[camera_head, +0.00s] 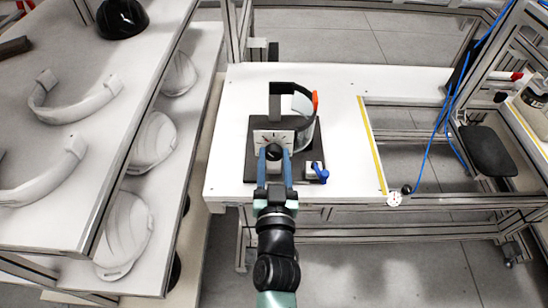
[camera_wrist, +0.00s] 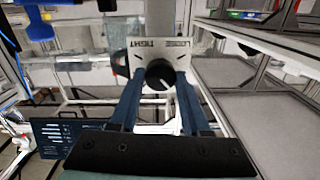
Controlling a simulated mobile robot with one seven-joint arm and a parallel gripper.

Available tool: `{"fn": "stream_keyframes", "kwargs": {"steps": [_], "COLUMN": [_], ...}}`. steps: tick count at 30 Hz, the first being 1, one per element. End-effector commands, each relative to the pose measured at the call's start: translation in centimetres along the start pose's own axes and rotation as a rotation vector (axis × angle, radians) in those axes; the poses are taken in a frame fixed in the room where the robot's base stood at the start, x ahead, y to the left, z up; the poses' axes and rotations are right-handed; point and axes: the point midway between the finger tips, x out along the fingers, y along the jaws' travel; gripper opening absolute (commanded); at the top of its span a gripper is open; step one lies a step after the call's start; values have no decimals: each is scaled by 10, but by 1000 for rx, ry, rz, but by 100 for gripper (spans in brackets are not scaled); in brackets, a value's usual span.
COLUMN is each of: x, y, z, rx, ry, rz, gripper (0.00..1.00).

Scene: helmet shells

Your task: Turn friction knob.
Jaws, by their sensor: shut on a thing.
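The black round friction knob (camera_head: 273,152) sits on the front of a white dial plate (camera_head: 262,136) with dark marks. The plate belongs to a dark fixture (camera_head: 289,88) on the white bench. My gripper (camera_head: 274,163) reaches the fixture from the front, with a blue finger on each side of the knob. In the wrist view, the knob (camera_wrist: 159,74) lies between the fingertips (camera_wrist: 161,82), and my gripper is shut on it. The dial plate (camera_wrist: 205,45) shows lettering upside down there; one word reads TIGHT. A white pointer line shows at the knob's edge.
A blue lever (camera_head: 320,172) stands just right of the dial, near my right finger. A clear curved part with an orange tab (camera_head: 315,100) is behind it. White bench surface (camera_head: 335,120) is free to the right, up to a yellow strip (camera_head: 373,145). Shelves with helmet shells (camera_head: 153,142) stand left.

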Motion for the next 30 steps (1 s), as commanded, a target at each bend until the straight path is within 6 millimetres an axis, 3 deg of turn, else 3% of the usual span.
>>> {"fn": "stream_keyframes", "kwargs": {"steps": [1, 3, 4, 16, 30], "x": [0, 0, 0, 0, 0], "y": [0, 0, 0, 0, 1], "z": [0, 0, 0, 0, 1], "rx": [0, 0, 0, 75, 429], "ry": [0, 0, 0, 2, 13], "rz": [0, 0, 0, 0, -1], "gripper": [14, 1, 0, 0, 0]}}
